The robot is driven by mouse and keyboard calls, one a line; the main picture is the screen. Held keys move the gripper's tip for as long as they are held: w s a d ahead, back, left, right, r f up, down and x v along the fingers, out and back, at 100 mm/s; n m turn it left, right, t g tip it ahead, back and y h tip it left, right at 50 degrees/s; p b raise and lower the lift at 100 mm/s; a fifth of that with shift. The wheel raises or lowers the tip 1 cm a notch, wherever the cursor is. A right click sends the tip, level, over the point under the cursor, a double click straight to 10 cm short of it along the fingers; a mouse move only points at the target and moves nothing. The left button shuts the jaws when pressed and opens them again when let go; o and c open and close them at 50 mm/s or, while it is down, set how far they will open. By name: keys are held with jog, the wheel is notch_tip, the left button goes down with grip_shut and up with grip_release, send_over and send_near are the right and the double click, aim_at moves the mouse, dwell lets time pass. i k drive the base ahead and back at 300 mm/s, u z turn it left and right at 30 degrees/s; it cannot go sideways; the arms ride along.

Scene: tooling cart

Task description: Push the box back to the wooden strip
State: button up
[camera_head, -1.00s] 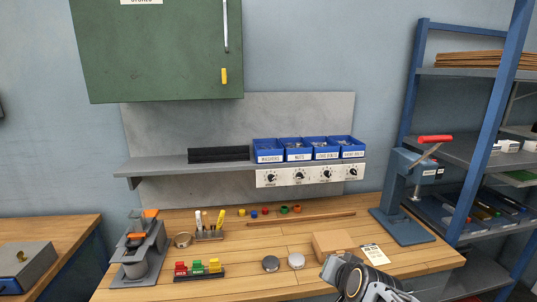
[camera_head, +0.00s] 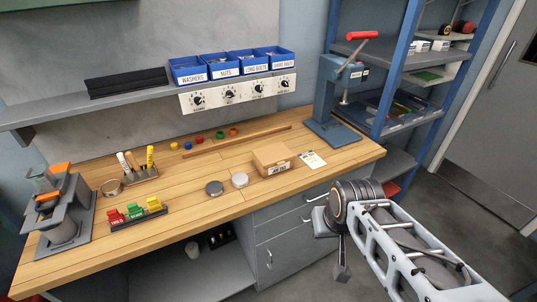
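The cardboard box (camera_head: 272,159) sits on the wooden workbench right of the middle, with a white label on its front face. The thin wooden strip (camera_head: 237,141) lies on the bench behind the box, running slantwise. A band of bare bench shows between box and strip. My gripper (camera_head: 341,272) hangs low at the right, in front of the bench and below its top, apart from the box. Its fingers point down and are too small and dark to tell whether they are open.
A white paper note (camera_head: 312,158) lies right of the box, and a blue arbor press (camera_head: 335,100) stands behind it. Two round discs, one dark (camera_head: 214,188) and one light (camera_head: 240,180), lie left of the box. The bench (camera_head: 190,215) is clear in front of the discs.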

aim_at(271, 171)
jog(key=u, duration=0.05)
jog(key=k, duration=0.5)
jog(key=u, duration=1.15)
jog(key=i, duration=1)
jog(key=z, duration=1.25)
